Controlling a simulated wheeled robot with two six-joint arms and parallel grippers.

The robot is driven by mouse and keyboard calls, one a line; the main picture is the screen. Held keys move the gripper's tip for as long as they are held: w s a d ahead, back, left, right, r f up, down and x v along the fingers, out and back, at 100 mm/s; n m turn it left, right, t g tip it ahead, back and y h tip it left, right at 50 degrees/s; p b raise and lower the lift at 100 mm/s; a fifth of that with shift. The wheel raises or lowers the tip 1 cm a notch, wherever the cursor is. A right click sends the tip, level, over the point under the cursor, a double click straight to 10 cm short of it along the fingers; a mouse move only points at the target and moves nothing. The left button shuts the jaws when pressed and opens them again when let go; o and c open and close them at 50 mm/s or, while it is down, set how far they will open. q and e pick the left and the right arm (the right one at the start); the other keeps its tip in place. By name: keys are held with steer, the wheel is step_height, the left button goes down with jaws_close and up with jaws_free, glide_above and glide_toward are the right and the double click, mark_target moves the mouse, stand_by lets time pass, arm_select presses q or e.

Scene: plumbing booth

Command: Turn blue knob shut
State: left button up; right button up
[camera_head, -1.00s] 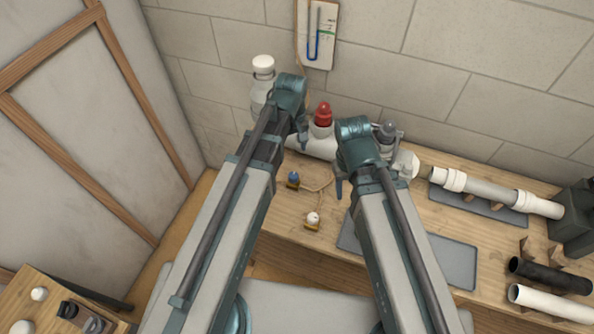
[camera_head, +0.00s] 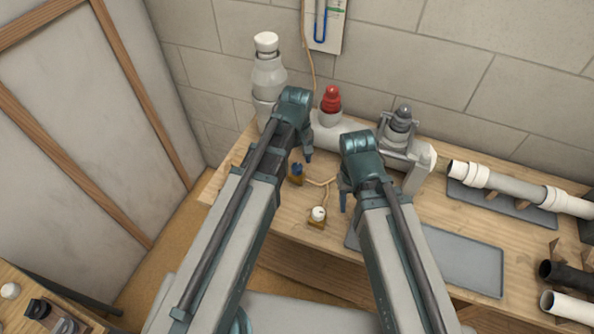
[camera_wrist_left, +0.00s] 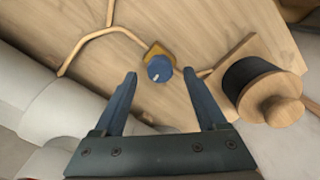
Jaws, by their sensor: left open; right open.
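The blue knob (camera_head: 297,169) sits on a small wooden base on the bench, just beside my left gripper in the head view. In the left wrist view the blue knob (camera_wrist_left: 159,69) is a round cap with a pale mark, lying beyond and between the fingertips. My left gripper (camera_wrist_left: 160,74) is open and empty, its two fingers apart with the knob in line with the gap, not visibly touching it. In the head view my left gripper (camera_head: 307,156) is partly hidden by its own wrist. My right gripper (camera_head: 344,198) is open and empty over the bench, further right.
A white knob (camera_head: 318,214) on its own base stands nearby, linked by thin tan lines. Behind are a red-capped fitting (camera_head: 331,101), a white bottle-like fitting (camera_head: 268,75) and a grey-capped valve (camera_head: 401,122). A grey tray (camera_head: 465,262) lies right.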

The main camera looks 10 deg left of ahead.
arm_select(q)
step_height(320, 180, down, 2)
steer(key=shift+b, duration=0.55)
jaws_close()
